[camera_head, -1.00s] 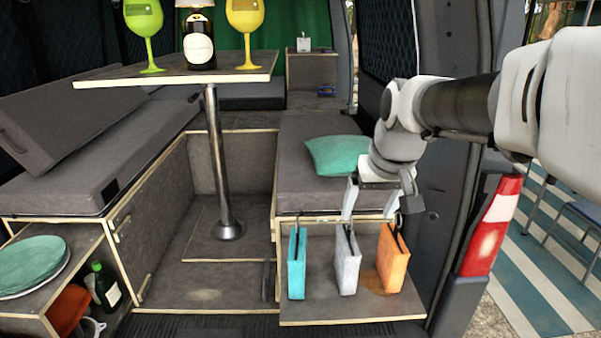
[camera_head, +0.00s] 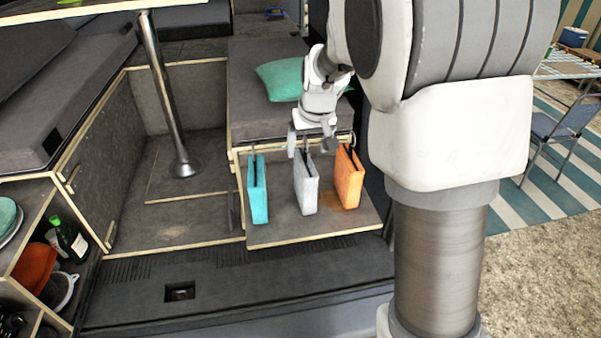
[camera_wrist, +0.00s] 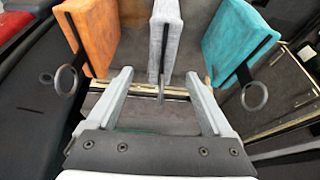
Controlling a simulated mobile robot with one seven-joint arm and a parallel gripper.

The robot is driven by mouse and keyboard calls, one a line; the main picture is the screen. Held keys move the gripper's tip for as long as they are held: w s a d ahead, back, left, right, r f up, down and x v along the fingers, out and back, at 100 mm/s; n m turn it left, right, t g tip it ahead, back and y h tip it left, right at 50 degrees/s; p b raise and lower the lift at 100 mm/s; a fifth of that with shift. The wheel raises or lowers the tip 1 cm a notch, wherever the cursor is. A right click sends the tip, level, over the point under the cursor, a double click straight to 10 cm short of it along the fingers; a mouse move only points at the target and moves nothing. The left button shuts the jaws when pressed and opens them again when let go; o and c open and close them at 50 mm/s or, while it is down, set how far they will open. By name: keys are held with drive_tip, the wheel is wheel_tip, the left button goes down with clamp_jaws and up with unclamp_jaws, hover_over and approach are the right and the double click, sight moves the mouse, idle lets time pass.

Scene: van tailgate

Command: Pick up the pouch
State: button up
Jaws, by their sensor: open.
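My gripper (camera_head: 307,150) is just above the grey one. Contact with the grey pouch cannot be told.
A seat cushion (camera_head: 270,112) with a green pillow (camera_head: 281,80) lies behind the pouches. A table leg (camera_head: 165,100) stands to the left. A shelf with a green bottle (camera_head: 70,240) is at lower left. The van floor between is clear.

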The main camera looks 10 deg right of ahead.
sight(306, 155)
drive_tip(key=shift+s+x, duration=0.15)
drive_tip(key=shift+x, duration=1.3)
drive_tip(key=shift+s+x, duration=0.1)
drive_tip(key=shift+x, duration=1.3)
drive_tip(key=shift+a+f, duration=0.1)
clamp_jaws()
